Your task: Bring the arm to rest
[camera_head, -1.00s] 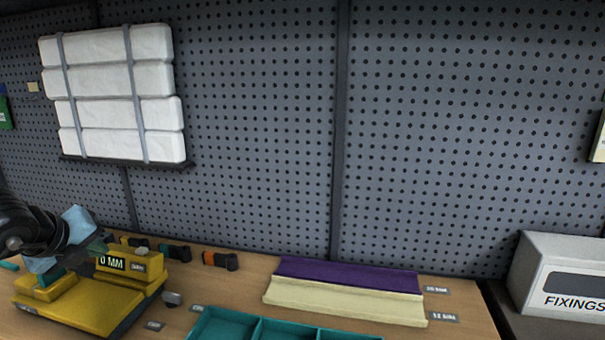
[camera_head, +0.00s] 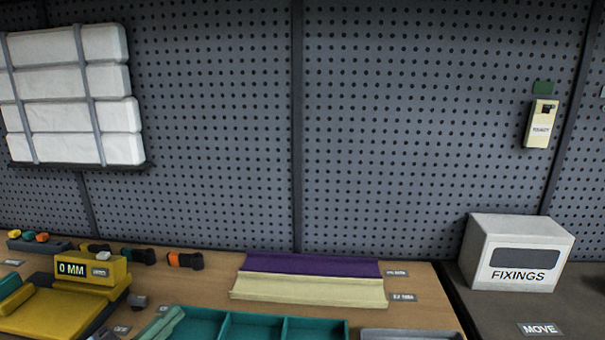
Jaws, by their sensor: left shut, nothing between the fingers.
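The rest of the left arm is out of view. My right gripper is not in view.
A yellow gauge (camera_head: 92,273) reading "0 MM" stands at the left. Purple (camera_head: 310,264) and cream (camera_head: 308,288) strips lie mid-bench. A white FIXINGS box (camera_head: 517,252) stands at the right.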

